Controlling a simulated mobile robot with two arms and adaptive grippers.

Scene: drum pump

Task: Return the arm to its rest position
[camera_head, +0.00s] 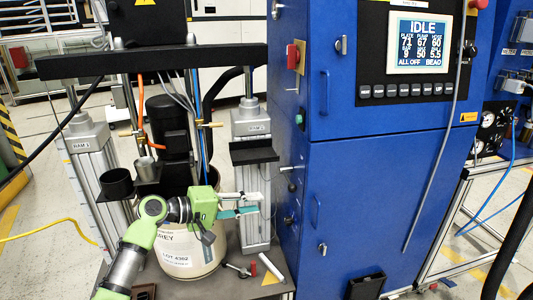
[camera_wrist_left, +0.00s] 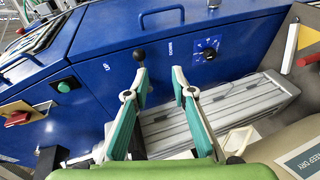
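My left arm (camera_head: 128,262) comes in from the lower left of the head view, in front of a pale drum (camera_head: 190,252). Its green left gripper (camera_head: 261,203) points right toward the blue cabinet (camera_head: 355,200), in front of the RAM 2 column. In the left wrist view the gripper (camera_wrist_left: 161,78) has its two teal-padded fingers apart with nothing between them. Beyond the tips is the cabinet side with a black-knobbed lever (camera_wrist_left: 138,55) and a dial (camera_wrist_left: 206,49). The knob looks close to the left fingertip; I cannot tell if they touch. My right gripper is out of view.
The RAM 1 column (camera_head: 95,165) and RAM 2 column (camera_head: 249,130) flank the drum under a black crossbeam (camera_head: 150,62). A dark cup (camera_head: 117,184) sits left of the arm. A red-handled tool (camera_head: 240,269) and white cylinder (camera_head: 270,267) lie below the gripper. The screen (camera_head: 420,42) reads IDLE.

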